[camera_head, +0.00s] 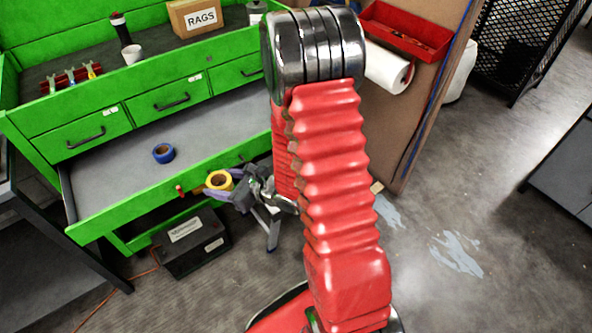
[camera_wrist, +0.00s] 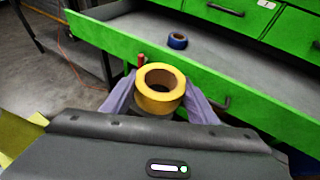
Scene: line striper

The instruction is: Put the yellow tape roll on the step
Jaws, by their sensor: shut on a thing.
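The yellow tape roll (camera_head: 219,180) is in my gripper (camera_head: 222,190), just outside the front edge of the open green drawer. In the wrist view the roll (camera_wrist: 160,88) sits between the two purple-grey fingers (camera_wrist: 158,100), its open hole facing up toward the camera. My gripper is shut on it. My red arm hides much of the area to the right of the gripper. I cannot clearly make out the step. A yellow surface (camera_wrist: 18,135) shows at the lower left of the wrist view, but I cannot tell what it is.
A blue tape roll (camera_head: 163,153) lies in the open drawer (camera_head: 120,190). A red-handled tool (camera_head: 181,191) is by the drawer front. A black case (camera_head: 192,243) is on the floor below. A rags box (camera_head: 196,17) stands on top. Open floor (camera_head: 460,200) lies right.

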